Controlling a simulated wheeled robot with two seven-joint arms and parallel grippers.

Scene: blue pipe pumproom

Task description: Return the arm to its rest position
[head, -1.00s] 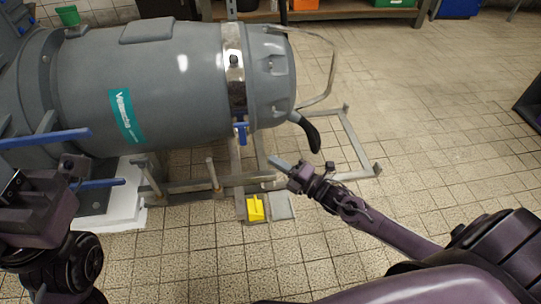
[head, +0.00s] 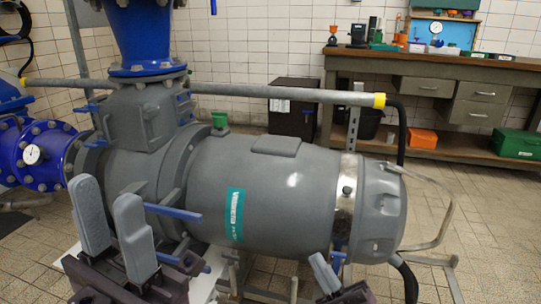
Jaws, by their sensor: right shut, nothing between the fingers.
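My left gripper (head: 113,217) stands at the lower left with its two grey fingers pointing up and a gap between them. It is open and empty, in front of the left part of the grey pump (head: 285,195). My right gripper (head: 325,273) is at the bottom edge, below the metal strap of the pump. It is shut and holds nothing. Most of the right arm is out of the picture.
Blue levers (head: 172,212) stick out close to my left gripper. A grey pipe (head: 285,93) with a yellow end runs behind the pump. A black hose (head: 405,280) hangs at its right. A workbench (head: 450,70) stands at the back. Tiled floor is free at right.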

